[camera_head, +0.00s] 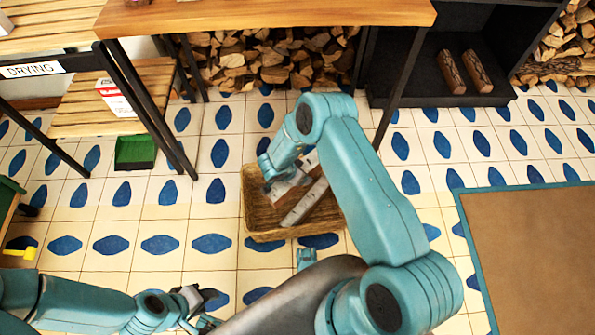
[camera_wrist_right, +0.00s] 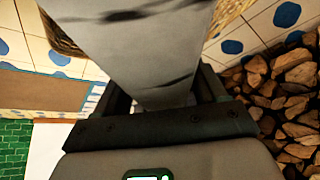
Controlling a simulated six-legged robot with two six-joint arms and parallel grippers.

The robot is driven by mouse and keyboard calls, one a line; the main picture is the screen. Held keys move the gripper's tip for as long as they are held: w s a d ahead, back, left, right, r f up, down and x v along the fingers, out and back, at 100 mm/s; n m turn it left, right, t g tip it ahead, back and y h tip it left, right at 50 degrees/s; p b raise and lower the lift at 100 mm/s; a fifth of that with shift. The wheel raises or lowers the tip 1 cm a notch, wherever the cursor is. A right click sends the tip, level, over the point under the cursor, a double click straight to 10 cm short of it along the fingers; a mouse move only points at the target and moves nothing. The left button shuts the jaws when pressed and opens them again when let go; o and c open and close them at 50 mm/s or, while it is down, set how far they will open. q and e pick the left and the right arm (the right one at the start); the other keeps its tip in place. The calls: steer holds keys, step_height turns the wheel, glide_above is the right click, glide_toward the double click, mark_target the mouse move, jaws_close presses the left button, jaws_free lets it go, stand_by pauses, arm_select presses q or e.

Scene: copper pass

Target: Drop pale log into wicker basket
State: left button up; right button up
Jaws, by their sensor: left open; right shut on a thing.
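The pale log (camera_head: 305,203), whitish with dark marks, slants across the wicker basket (camera_head: 262,234) in the head view. My right gripper (camera_head: 297,194) is shut on it; its fingers are mostly hidden by my arm. In the right wrist view the log (camera_wrist_right: 150,45) fills the middle between the fingers, and a strip of the basket (camera_wrist_right: 62,35) shows at upper left. I cannot tell whether the log touches the basket's floor. My left gripper (camera_head: 213,309) is open and empty, low in the head view, left of and nearer than the basket.
A wooden table (camera_head: 260,16) stands behind the basket, with stacked firewood (camera_head: 270,60) below it. A dark fireplace box (camera_head: 440,85) holds two brown logs. A slatted shelf (camera_head: 110,100) and green bin (camera_head: 135,152) are left, a brown mat (camera_head: 530,250) right. Tiled floor around the basket is clear.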

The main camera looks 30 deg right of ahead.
steer(key=shift+f+b, duration=0.5)
steer(key=shift+f, duration=0.15)
step_height(320, 180, down, 5)
steer(key=b, duration=0.3)
steer(key=shift+w+r+b, duration=0.1)
steer(key=shift+r+b, duration=0.05)
steer(key=shift+b, duration=0.2)
steer(key=o, duration=1.7)
steer(key=p+v, duration=0.6)
steer(key=v, duration=1)
steer(key=shift+a+r, duration=0.1)
steer(key=shift+r, duration=0.1)
